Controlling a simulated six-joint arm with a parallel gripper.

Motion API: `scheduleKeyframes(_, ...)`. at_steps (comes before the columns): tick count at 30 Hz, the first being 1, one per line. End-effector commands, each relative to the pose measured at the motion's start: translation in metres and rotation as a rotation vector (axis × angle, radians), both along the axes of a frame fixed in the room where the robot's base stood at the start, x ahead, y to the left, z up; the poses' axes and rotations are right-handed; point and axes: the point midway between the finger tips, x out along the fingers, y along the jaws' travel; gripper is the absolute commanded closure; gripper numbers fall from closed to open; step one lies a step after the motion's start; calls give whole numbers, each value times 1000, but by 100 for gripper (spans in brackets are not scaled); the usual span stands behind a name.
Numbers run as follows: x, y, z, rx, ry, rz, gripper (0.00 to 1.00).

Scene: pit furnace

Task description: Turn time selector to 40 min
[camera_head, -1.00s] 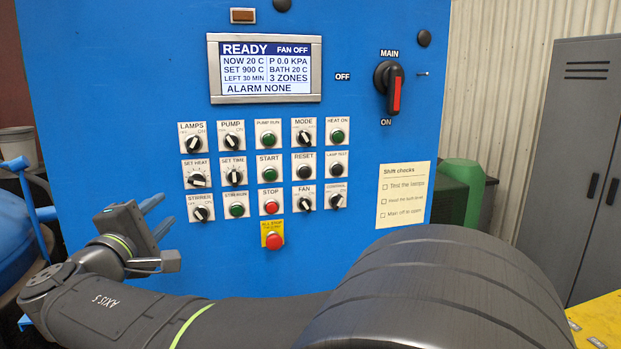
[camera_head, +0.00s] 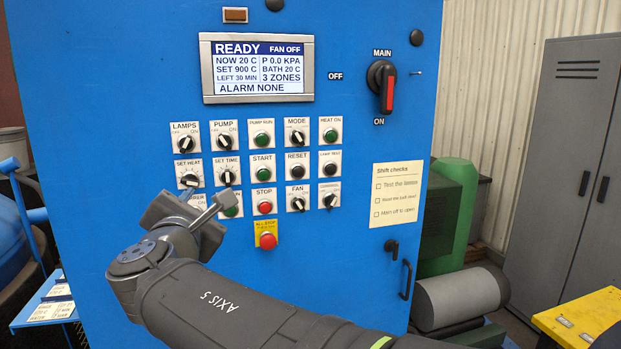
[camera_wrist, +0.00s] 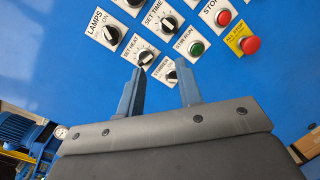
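The SET TIME selector (camera_head: 228,177) is a black knob with a white pointer on a white plate, in the second control row. In the wrist view it (camera_wrist: 169,24) shows at the top, beyond the fingertips. Its scale is too small to read. The display (camera_head: 258,68) reads READY, FAN OFF, LEFT 30 MIN. My gripper (camera_wrist: 160,84) is open and empty, its two blue fingers apart, with the STIRRER knob (camera_wrist: 172,76) visible between them.
SET HEAT (camera_head: 189,180) is left of SET TIME, START (camera_head: 263,174) right, and PUMP (camera_head: 224,141) above. The red STOP button (camera_head: 265,207) and all-stop button (camera_head: 267,240) are close to my wrist. The main switch (camera_head: 382,86) is farther right.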

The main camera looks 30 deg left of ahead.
Motion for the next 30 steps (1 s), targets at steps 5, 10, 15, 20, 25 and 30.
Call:
scheduleKeyframes(5, 8, -39, 4, -259, -177, 84, 67)
scheduleKeyframes(10, 5, -62, 3, -432, -324, 148, 67)
scheduleKeyframes(15, 3, -71, 2, -507, -394, 175, 67)
scheduleKeyframes(20, 9, -65, 1, -518, -401, 177, 67)
scheduleKeyframes(25, 27, -48, 0, -519, -399, 176, 67)
scheduleKeyframes(30, 47, -28, 1, -518, -399, 175, 67)
